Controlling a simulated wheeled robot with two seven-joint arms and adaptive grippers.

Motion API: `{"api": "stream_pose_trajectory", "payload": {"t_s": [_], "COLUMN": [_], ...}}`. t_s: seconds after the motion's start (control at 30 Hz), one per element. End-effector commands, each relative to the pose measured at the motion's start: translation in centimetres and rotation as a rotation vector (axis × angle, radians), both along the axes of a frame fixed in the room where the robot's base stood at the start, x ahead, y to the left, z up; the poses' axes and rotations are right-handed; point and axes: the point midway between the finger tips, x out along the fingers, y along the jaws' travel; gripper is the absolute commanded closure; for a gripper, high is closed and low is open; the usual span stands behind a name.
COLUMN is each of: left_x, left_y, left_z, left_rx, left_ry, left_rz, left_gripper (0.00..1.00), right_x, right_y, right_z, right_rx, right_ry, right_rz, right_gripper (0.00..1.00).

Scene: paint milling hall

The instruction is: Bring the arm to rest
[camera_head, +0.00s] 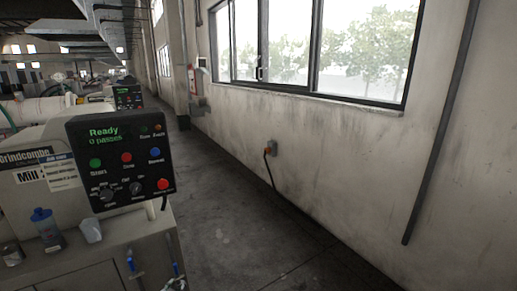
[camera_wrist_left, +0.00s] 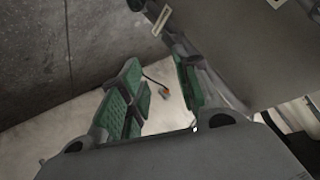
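My left gripper (camera_wrist_left: 157,88) shows in the left wrist view, with its two green-padded fingers apart. It is open, and nothing is held between the fingers. Beyond the gap I see the pale wall with a small socket and cable. Neither gripper nor arm shows in the head view. My right gripper is not in any view.
The mill's black control panel (camera_head: 121,157) reads "Ready" and "0 passes". The wall socket (camera_head: 270,148) has a hanging cable. The floor (camera_head: 235,225) beside the mill is clear.

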Motion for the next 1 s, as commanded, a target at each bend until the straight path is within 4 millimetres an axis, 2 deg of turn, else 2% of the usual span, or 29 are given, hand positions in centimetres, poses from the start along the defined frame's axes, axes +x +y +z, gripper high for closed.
{"api": "stream_pose_trajectory", "payload": {"t_s": [0.03,0.2,0.37,0.5,0.7,0.87,1.0], "left_x": [-1.2,-5.3,-10.0,-14.6,-21.9,-28.2,-34.0], "left_y": [0.0,-0.1,0.0,0.1,0.1,0.1,0.0], "left_z": [-2.4,-9.0,-14.8,-19.4,-25.1,-29.0,-31.8], "left_rx": [-0.015,-0.061,-0.099,-0.127,-0.157,-0.171,-0.176], "left_ry": [0.033,0.133,0.229,0.314,0.437,0.539,0.627], "left_rz": [0.003,0.017,0.040,0.064,0.101,0.130,0.152], "left_gripper": [0.68,0.68,0.68,0.68,0.68,0.68,0.68], "right_x": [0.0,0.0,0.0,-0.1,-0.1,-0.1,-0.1], "right_y": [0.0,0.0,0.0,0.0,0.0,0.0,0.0], "right_z": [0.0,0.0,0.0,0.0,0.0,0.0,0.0], "right_rx": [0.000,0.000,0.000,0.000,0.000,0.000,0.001], "right_ry": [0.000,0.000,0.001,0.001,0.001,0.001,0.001], "right_rz": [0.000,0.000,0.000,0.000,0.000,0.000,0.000], "right_gripper": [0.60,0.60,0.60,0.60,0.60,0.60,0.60]}}
